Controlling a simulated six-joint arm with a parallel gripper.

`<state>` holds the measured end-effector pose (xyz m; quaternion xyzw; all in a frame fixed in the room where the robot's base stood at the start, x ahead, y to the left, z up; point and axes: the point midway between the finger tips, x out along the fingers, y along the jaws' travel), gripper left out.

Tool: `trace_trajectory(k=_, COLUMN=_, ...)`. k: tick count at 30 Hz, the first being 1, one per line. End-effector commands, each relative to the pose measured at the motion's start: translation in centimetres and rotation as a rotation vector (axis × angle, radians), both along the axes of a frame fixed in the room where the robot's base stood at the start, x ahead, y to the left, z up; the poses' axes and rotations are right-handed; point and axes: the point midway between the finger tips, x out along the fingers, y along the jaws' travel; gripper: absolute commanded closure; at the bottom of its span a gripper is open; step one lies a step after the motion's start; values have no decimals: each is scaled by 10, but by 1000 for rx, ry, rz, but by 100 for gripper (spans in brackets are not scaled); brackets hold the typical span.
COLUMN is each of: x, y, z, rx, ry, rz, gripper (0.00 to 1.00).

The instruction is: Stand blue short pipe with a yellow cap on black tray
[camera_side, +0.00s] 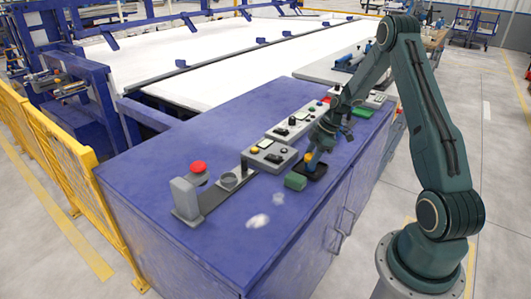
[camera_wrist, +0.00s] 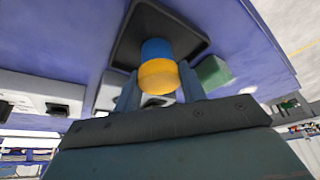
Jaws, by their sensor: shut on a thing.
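The blue short pipe with a yellow cap (camera_wrist: 157,50) is between the fingers of my gripper (camera_wrist: 158,86), which is shut on it near the yellow end. In the side view the pipe (camera_side: 309,158) is small, looks roughly upright with the yellow end up, and is partly hidden by my gripper (camera_side: 312,149). The black tray (camera_side: 318,173) lies on the blue cabinet top right below the pipe. In the wrist view the blue end lies over the tray (camera_wrist: 128,50). I cannot tell whether the pipe touches the tray floor.
A green block (camera_side: 295,181) sits close beside the tray, also in the wrist view (camera_wrist: 212,73). A grey control box (camera_side: 270,155) stands behind. A red button (camera_side: 198,167) and a grey fixture (camera_side: 187,198) are to the left. The cabinet's front left is mostly clear.

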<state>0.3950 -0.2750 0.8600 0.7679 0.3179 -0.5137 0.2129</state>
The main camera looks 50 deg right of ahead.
Motion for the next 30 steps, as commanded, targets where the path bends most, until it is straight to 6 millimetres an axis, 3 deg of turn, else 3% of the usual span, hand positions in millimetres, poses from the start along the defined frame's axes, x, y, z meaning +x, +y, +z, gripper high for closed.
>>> trace_trajectory(k=6, x=0, y=0, z=-2, rx=0, ry=0, rz=0, gripper=82)
trace_trajectory(k=7, x=0, y=0, z=-3, rx=0, ry=0, rz=0, gripper=58)
trace_trajectory(k=10, x=0, y=0, z=-2, rx=0, ry=0, rz=0, gripper=38)
trace_trajectory(k=22, x=0, y=0, z=0, rx=-1, ry=-1, rz=1, gripper=38)
trace_trajectory(k=30, x=-5, y=-6, z=20, rx=-2, ry=-3, rz=0, gripper=38)
